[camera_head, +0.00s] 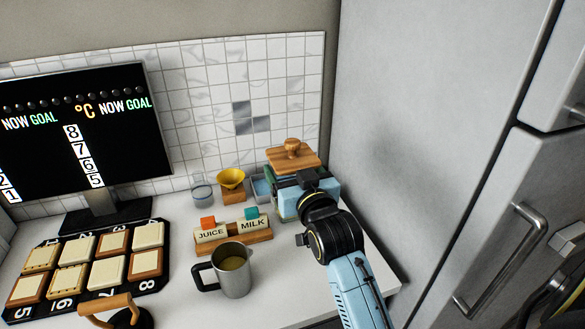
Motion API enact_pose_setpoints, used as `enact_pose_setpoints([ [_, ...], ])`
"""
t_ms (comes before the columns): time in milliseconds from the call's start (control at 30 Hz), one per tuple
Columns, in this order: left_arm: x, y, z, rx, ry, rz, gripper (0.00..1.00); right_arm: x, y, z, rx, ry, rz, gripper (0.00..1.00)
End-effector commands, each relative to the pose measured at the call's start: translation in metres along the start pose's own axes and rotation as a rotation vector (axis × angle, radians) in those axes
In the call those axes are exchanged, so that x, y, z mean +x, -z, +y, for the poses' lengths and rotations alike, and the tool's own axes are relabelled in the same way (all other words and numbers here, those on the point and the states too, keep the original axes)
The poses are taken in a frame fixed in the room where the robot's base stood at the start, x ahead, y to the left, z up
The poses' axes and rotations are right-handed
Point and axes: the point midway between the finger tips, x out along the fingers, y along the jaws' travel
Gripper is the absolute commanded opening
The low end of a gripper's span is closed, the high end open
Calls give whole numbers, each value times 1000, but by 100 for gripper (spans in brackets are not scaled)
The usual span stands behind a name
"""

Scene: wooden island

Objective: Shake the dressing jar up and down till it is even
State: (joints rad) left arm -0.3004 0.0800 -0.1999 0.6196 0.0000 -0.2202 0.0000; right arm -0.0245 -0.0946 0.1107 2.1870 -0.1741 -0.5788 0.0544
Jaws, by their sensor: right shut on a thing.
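My right gripper (311,181) is at the back right of the white counter, its arm coming up from the lower right. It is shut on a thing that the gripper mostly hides. I cannot make out for sure which thing is the dressing jar. Right behind the gripper is a light blue box-like thing (328,188), with a wooden piece with a round knob (292,153) above it. A small clear glass vessel (202,191) stands apart to the left, near the tiled wall. My left gripper is not in view.
A steel mug (236,278) with yellowish liquid stands in front of a wooden holder (237,239) with JUICE and MILK tags. A yellow funnel (231,179) sits behind. A numbered tile board (93,262) and a screen (75,130) are left; a grey fridge (430,130) bounds the right.

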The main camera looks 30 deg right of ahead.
Motion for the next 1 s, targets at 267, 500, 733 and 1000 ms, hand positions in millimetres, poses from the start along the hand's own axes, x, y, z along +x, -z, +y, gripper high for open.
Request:
enact_pose_setpoints([
  [267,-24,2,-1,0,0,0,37,0,22,0,0,0,3,40],
  [500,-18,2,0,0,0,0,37,0,14,0,0,0,2,40],
  [733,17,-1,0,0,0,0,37,0,-45,0,1,0,0,40],
  [1000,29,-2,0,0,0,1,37,0,-70,0,1,0,5,40],
])
